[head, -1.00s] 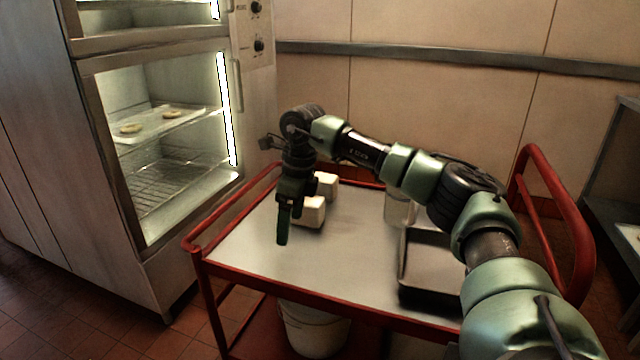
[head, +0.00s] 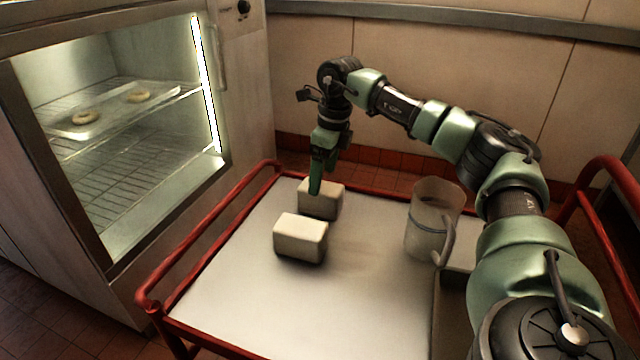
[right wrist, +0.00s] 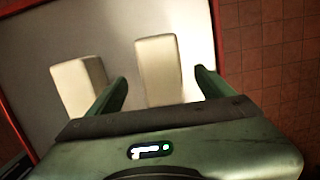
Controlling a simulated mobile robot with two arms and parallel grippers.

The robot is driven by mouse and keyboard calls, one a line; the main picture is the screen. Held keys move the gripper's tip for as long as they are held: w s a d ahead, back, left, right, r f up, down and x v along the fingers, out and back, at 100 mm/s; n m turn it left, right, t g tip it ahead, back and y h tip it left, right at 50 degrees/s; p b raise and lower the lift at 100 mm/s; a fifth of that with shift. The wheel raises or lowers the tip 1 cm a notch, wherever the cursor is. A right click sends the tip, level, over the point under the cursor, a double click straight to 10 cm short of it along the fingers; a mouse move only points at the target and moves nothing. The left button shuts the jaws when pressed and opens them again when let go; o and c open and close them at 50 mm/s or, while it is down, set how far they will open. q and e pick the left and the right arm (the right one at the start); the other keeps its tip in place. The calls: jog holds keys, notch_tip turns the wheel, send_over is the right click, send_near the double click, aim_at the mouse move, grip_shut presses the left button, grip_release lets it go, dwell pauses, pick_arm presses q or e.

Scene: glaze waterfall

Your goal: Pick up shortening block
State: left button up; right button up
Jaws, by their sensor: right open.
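Two cream-white blocks sit on the cart top. The nearer block (head: 300,238) lies in front of the farther block (head: 322,200), slightly to its left in the head view. Which one is called the shortening block I cannot tell. My right gripper (head: 316,185) points down at the farther block, with a finger overlapping its left part. In the right wrist view the open fingers (right wrist: 160,88) are spread, with one block (right wrist: 160,70) between them and the other block (right wrist: 80,85) outside, beside the left finger. Contact cannot be told. My left gripper is not in view.
The cart (head: 220,290) has a pale top and red rails. A clear jug (head: 432,220) stands to the right of the blocks, by a dark pan (head: 449,312) partly hidden by my arm. A lit cabinet (head: 120,130) with rings on a tray stands left. The front left top is clear.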

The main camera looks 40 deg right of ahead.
aim_at(329, 204)
jog(key=f, duration=0.2)
jog(key=f+b, duration=0.1)
jog(key=f, duration=0.3)
jog(key=shift+w+a+f+b, duration=0.15)
jog(key=shift+w+f+b, duration=0.15)
jog(key=shift+w+f, duration=0.15)
jog(key=shift+f, duration=0.3)
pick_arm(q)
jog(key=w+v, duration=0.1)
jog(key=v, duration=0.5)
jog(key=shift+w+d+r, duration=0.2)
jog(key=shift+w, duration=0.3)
pick_arm(e)
grip_shut()
